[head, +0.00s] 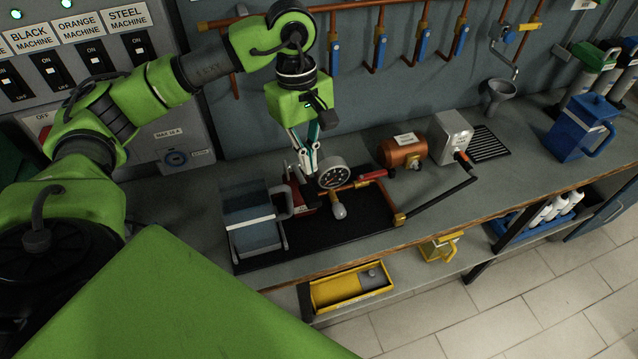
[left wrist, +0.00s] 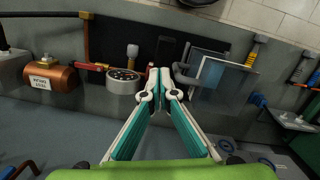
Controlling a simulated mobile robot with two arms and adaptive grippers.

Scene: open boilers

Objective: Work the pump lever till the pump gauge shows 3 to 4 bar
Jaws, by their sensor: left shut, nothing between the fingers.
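The pump stands on a black mat (head: 290,249) on the bench. Its round gauge (head: 333,174) has a dark face and pale rim; the reading is too small to tell. The gauge also shows in the left wrist view (left wrist: 122,77). The gripper is shut and empty, pointing down just left of the gauge. In the left wrist view its fingertips (left wrist: 160,90) meet over the pump area. I cannot clearly make out the pump lever. My right gripper is out of view.
A clear bluish tank (head: 250,212) stands left of the pump, a grey-knobbed fitting (head: 339,211) in front. Pipes with blue valve handles (head: 380,50) line the wall.

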